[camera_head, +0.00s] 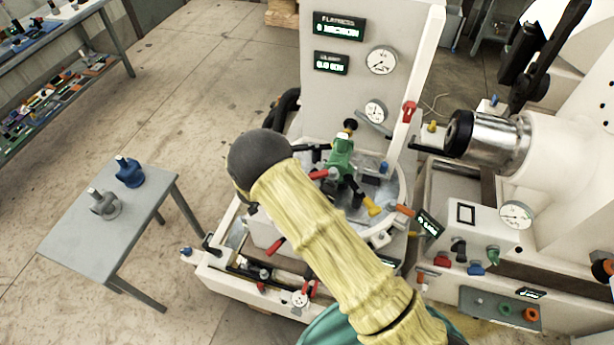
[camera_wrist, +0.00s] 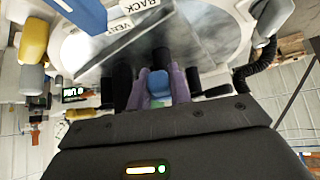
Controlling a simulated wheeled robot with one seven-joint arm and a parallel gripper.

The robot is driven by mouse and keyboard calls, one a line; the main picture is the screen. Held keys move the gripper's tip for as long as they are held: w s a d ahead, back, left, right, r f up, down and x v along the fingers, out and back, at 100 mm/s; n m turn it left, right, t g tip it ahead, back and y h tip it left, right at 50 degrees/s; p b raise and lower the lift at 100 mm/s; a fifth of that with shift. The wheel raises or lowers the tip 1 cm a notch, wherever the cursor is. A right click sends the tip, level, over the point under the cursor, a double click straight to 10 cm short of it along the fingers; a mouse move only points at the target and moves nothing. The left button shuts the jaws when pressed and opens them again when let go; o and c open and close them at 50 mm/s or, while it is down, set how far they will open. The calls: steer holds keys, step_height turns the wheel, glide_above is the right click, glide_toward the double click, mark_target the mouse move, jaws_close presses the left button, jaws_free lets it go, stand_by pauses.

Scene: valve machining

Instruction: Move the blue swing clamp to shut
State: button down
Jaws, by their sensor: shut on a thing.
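In the wrist view, my gripper (camera_wrist: 159,96) has its two purple-grey fingers closed on a small blue piece (camera_wrist: 159,79). This looks like the handle end of the blue swing clamp; the rest of the clamp is hidden or cannot be told apart. In the head view my yellow arm covers part of the round fixture (camera_head: 402,190), and my gripper is hidden there. A green part (camera_head: 341,158) stands on the fixture among coloured handles. How far the clamp has swung cannot be told.
A large blue bar (camera_wrist: 84,14) and a labelled plate are close ahead in the wrist view. A white gauge panel (camera_head: 350,100) rises behind the fixture, and a metal spindle (camera_head: 490,138) is at right. A grey side table (camera_head: 75,228) holds a blue and a grey valve part.

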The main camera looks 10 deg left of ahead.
steer(key=shift+w+r, duration=0.1)
steer(key=shift+w, duration=0.05)
steer(key=shift+w+a+m+g+h, duration=0.3)
steer(key=shift+m+h, duration=0.2)
steer(key=shift+m, duration=0.3)
steer(key=shift+w+a+f+m+b, duration=0.2)
steer(key=shift+m+b, duration=0.1)
steer(key=shift+b, duration=0.1)
steer(key=shift+w+a+m+g+h+b, duration=0.15)
steer(key=shift+a+m+g+h+b, duration=0.2)
steer(key=shift+m+h+b, duration=0.2)
steer(key=shift+r+m, duration=0.2)
steer(key=shift+m, duration=0.05)
